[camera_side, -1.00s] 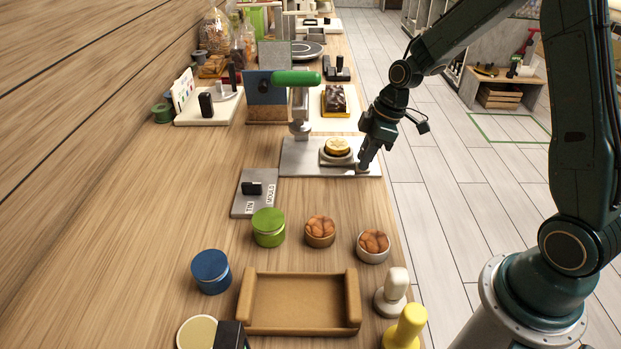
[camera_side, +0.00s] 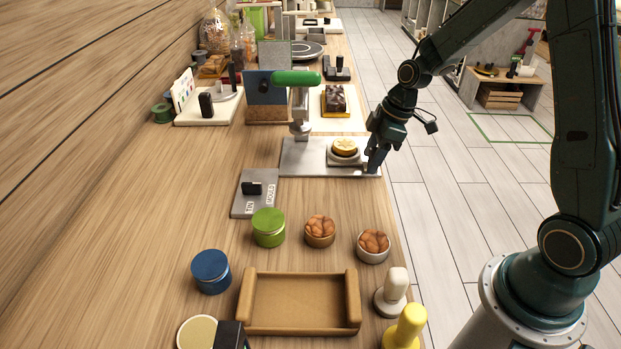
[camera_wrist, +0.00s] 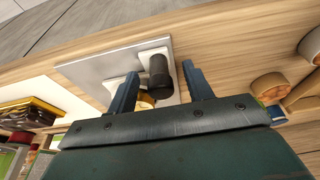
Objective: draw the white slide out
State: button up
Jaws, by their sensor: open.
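The white slide (camera_side: 334,160) lies on a grey metal plate (camera_side: 310,168) under the green-handled press (camera_side: 297,80) and carries a round golden piece (camera_side: 344,147). My gripper (camera_side: 371,167) is at the slide's right end, low over the plate's right edge. In the wrist view a dark upright knob (camera_wrist: 158,72) stands on the white slide (camera_wrist: 152,48), between my open fingers (camera_wrist: 162,90), with a gap visible on each side. Part of the golden piece (camera_wrist: 146,101) shows behind my gripper there. In the side view my fingers hide most of the slide's right end.
A small grey plate with a black knob (camera_side: 252,188) lies to the left front. Green (camera_side: 268,228) and blue (camera_side: 211,272) tins, two bowls (camera_side: 320,231) and a tan tray (camera_side: 298,302) stand in front. Right of the table edge is open floor.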

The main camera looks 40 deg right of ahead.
jog(key=shift+r, duration=0.15)
jog(key=shift+r, duration=3.35)
jog(key=shift+r, duration=0.1)
jog(key=v, duration=1.3)
jog(key=shift+r, duration=0.3)
jog(key=shift+s, duration=0.2)
jog(key=s+a+r+m+t+h, duration=0.15)
jog(key=s+a+m, duration=0.25)
jog(key=s+a, duration=0.45)
jog(key=s+a+f+m+t, duration=0.1)
jog(key=s+m, duration=0.4)
jog(key=s, duration=0.6)
jog(key=shift+a+f+t+h, duration=0.35)
jog(key=shift+a+f+h, duration=0.1)
jog(key=shift+f, duration=0.4)
